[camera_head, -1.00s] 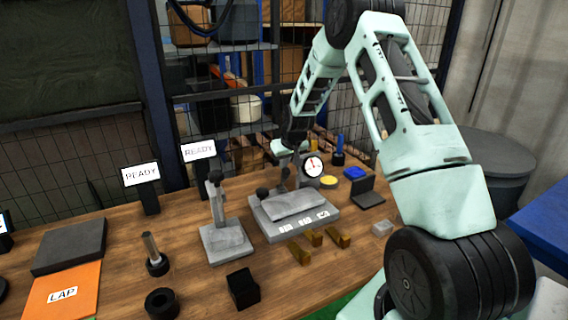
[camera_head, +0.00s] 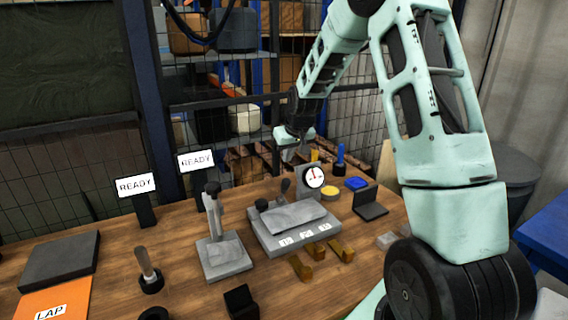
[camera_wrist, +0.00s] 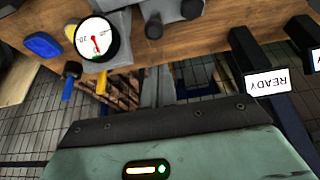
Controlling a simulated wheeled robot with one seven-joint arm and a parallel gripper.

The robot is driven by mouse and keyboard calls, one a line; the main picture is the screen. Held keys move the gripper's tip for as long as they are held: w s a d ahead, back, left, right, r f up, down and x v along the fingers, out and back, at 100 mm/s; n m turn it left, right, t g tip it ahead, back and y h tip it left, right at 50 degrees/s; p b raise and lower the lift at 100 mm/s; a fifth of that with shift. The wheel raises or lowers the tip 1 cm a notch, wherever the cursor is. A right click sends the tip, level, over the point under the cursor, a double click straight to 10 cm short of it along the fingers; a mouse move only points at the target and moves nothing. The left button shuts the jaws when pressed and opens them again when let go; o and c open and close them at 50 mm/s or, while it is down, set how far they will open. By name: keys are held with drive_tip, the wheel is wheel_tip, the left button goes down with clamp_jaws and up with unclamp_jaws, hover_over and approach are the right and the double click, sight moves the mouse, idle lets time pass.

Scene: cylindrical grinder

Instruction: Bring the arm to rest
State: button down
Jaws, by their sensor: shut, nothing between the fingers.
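My arm (camera_head: 440,150) is mint green with dark joints. It rises at the right of the head view, bends at the top and reaches down to the left. My gripper (camera_head: 289,156) hangs at the far side of the workbench, behind the dial gauge (camera_head: 314,177). It is shut and empty, and its fingertips are small and hard to make out. In the wrist view a mint housing with a dark edge fills the lower part, and the fingers do not show. The dial gauge (camera_wrist: 96,38) also shows there at the upper left.
The wooden workbench (camera_head: 185,265) holds a numbered grey block (camera_head: 290,228), a grey stand (camera_head: 222,250), brass pieces (camera_head: 318,250) and a dark angled block (camera_head: 370,202). Two READY signs (camera_head: 136,185) (camera_head: 197,161) stand at the back left. A mesh fence and shelves are behind.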

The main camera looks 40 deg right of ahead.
drive_tip(key=shift+s+a+r, duration=0.15)
drive_tip(key=shift+s+r, duration=0.3)
drive_tip(key=shift+r, duration=0.05)
idle(0.3)
